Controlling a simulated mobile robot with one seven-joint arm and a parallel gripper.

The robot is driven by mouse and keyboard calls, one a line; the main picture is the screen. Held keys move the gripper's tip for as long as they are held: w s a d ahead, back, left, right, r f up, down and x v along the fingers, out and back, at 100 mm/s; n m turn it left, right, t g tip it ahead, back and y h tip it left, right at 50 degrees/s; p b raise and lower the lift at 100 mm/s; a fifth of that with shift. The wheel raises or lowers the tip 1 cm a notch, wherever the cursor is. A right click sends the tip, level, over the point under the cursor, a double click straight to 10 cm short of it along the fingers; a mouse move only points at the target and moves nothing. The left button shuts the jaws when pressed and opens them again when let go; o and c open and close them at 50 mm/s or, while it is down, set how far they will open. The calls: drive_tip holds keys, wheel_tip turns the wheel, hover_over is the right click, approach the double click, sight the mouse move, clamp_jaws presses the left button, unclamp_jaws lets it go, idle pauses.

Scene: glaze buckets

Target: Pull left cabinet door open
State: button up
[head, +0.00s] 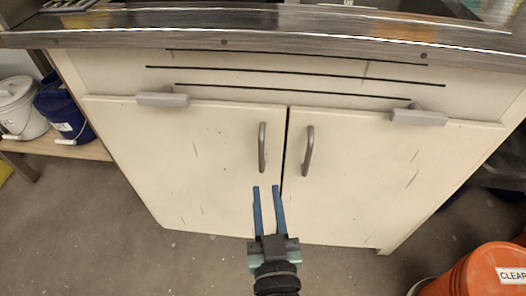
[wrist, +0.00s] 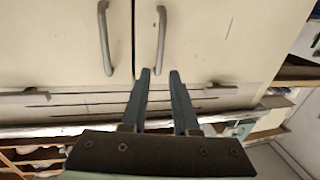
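The cream cabinet's left door (head: 190,160) is shut, level with the right door (head: 350,180). The left door's grey curved handle (head: 262,148) stands upright near the middle seam. The right door's handle (head: 308,150) is just across the seam. My gripper (head: 266,188) is open and empty, its blue fingers apart, in front of the doors and lower in the head view than the left handle. In the wrist view, which is turned upside down, the left handle (wrist: 161,40) lies beyond the fingertips of my gripper (wrist: 160,73), roughly in line with their gap. No contact shows.
Grey blocks (head: 162,99) sit at the doors' upper outer corners. A metal countertop (head: 270,25) overhangs above slotted vents. A white bucket (head: 20,108) and a blue bucket (head: 68,112) stand on a shelf at left. An orange bucket (head: 478,275) is at lower right. Floor at lower left is clear.

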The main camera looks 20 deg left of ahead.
sight(261, 155)
drive_tip(key=p+x, duration=0.1)
drive_tip(key=x, duration=1)
drive_tip(key=shift+w+a+p, duration=0.1)
drive_tip(key=shift+p, duration=0.2)
clamp_jaws()
idle(0.9)
